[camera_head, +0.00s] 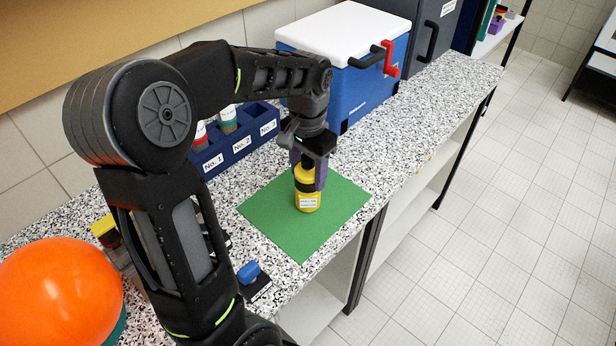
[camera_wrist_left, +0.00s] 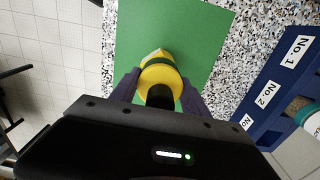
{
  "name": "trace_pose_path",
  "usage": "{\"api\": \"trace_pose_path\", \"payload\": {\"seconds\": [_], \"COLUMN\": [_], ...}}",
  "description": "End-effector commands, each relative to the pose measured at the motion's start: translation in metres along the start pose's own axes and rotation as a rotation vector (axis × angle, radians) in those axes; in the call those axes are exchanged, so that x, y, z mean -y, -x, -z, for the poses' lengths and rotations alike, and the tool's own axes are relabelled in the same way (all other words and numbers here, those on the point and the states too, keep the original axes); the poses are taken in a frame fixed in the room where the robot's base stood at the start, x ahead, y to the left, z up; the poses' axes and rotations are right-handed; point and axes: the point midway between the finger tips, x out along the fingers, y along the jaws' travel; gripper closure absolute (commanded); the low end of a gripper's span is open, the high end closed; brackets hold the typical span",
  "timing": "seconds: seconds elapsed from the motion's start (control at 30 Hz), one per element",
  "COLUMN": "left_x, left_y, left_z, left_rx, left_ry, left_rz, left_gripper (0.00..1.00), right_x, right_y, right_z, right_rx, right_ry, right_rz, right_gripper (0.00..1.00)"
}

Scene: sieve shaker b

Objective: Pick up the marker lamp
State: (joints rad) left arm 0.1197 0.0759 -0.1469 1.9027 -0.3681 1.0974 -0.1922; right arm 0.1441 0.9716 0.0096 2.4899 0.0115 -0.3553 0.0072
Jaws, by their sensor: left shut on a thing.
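The marker lamp (camera_head: 307,196) is a yellow cylinder with a white label and a dark upper part. It stands upright on or just above the green mat (camera_head: 338,222) in the head view; I cannot tell whether it touches. In the left wrist view the lamp (camera_wrist_left: 160,76) shows from above, between the fingers. My left gripper (camera_head: 308,172) is shut on the lamp's upper part, with a purple finger on either side; it also shows in the left wrist view (camera_wrist_left: 158,97). My right gripper is not in view.
A blue rack (camera_head: 240,146) labelled No. 1 to No. 3 holds containers behind the mat. A blue and white cooler (camera_head: 350,85) stands further back. An orange ball-like object (camera_head: 60,293) is at lower left. A blue-topped item (camera_head: 249,272) lies near the mat. The counter's right edge is close.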

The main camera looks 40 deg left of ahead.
Motion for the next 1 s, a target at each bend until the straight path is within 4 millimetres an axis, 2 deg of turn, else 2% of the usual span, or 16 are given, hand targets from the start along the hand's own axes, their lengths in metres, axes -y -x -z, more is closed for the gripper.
{"api": "trace_pose_path", "payload": {"seconds": [0.17,0.4,0.53,0.7,1.0], "left_x": [0.0,0.0,0.0,0.0,0.0], "left_y": [0.024,0.07,0.088,0.096,0.096], "left_z": [0.001,0.001,0.001,0.0,0.0], "left_rx": [-0.008,-0.007,-0.004,-0.002,-0.002], "left_ry": [0.0,0.0,0.0,-0.001,0.0], "left_rz": [0.001,0.001,0.001,0.0,0.0], "left_gripper": [1.0,1.0,1.0,1.0,1.0], "right_x": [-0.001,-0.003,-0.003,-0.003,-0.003], "right_y": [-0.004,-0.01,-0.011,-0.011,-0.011], "right_z": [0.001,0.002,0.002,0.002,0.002], "right_rx": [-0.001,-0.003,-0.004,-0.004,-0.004], "right_ry": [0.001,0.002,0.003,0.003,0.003], "right_rz": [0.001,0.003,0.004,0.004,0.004], "right_gripper": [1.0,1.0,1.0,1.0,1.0]}}
